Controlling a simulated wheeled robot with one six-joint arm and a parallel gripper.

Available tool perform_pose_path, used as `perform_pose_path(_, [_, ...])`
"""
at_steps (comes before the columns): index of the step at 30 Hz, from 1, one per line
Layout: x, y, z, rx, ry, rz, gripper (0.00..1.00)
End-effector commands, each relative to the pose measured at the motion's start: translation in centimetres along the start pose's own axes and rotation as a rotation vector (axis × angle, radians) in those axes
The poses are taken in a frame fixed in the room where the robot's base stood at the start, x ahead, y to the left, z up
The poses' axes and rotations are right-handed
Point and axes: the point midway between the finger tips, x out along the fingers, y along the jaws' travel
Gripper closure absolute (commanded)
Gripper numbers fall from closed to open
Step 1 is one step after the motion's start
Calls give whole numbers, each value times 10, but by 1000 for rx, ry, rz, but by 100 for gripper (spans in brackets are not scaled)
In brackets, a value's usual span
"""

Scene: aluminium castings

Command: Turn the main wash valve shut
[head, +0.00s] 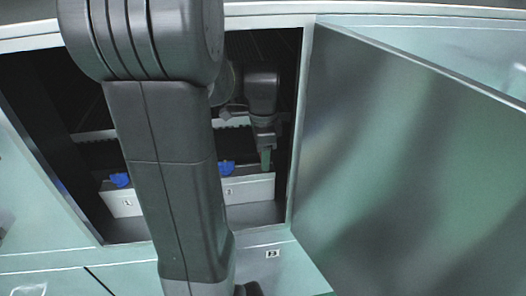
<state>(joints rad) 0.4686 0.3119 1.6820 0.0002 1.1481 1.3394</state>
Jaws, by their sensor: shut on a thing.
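My gripper (265,148) reaches down inside the open cabinet, right of my upper arm. It is shut on a narrow green piece (266,159), which stands upright at the right end of a pale valve box. I cannot tell whether this piece is the main wash valve's handle. Two blue knobs stand at the box's top edge, one on the left (120,180) and one near the middle (226,168). My arm hides the stretch between them. No label naming the main wash valve can be read.
The pale box (250,188) carries small number plates. The cabinet door (400,170) stands open and fills the right side. The cabinet's right frame edge (297,120) is close to my gripper. The cabinet interior behind is dark.

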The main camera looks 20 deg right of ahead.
Motion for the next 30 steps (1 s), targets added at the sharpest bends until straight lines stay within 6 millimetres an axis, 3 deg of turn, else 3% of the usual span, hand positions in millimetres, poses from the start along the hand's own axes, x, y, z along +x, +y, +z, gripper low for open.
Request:
perform_pose_path(14, [-1, 0, -1, 15, 2, -2, 68])
perform_pose_path(15, [-1, 0, -1, 15, 2, -2, 42])
perform_pose_path(18, [-1, 0, 0, 15, 1, -2, 24])
perform_pose_path(30, [0, 0, 0, 14, 0, 0, 24])
